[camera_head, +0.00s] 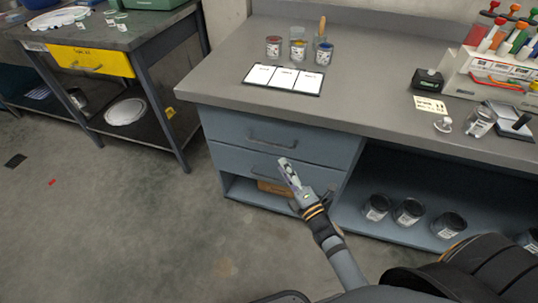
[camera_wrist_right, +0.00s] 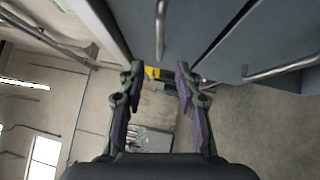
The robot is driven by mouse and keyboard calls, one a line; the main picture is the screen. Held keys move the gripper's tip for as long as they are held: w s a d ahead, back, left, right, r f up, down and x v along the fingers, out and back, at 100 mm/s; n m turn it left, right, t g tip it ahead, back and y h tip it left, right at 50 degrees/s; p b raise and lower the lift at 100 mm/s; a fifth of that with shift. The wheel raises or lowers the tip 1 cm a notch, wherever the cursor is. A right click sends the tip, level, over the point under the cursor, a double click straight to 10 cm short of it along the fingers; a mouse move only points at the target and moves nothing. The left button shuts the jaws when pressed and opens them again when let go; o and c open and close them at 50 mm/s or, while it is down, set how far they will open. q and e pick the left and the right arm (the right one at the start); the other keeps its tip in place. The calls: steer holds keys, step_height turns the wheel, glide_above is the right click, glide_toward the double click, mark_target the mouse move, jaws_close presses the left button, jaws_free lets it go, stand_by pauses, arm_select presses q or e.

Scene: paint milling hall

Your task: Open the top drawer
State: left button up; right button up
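The top drawer (camera_head: 225,124) is the upper blue-grey front under the grey bench top and looks closed. Its bar handle (camera_head: 272,142) is near its middle. A second drawer (camera_head: 228,158) sits below, also looking closed. My right gripper (camera_head: 286,168) is in front of the drawers, its tip just below the top handle in the head view. In the right wrist view my right gripper (camera_wrist_right: 156,70) has its fingers apart with nothing between them. The top handle (camera_wrist_right: 160,28) lies ahead in line with the gap, apart from the fingers. The lower handle (camera_wrist_right: 285,70) is to the right. My left gripper is out of view.
Lidded jars (camera_head: 408,212) stand on the open shelf at right. A side table with a yellow drawer (camera_head: 90,61) is at left. Floor before the drawers is clear.

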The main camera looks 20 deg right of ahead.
mark_target(269, 144)
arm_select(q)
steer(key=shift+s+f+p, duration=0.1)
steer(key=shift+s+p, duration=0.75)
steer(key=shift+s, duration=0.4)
arm_select(e)
steer(key=x, duration=1)
steer(key=shift+w+r, duration=0.1)
steer(key=shift+w, duration=0.2)
jaws_close()
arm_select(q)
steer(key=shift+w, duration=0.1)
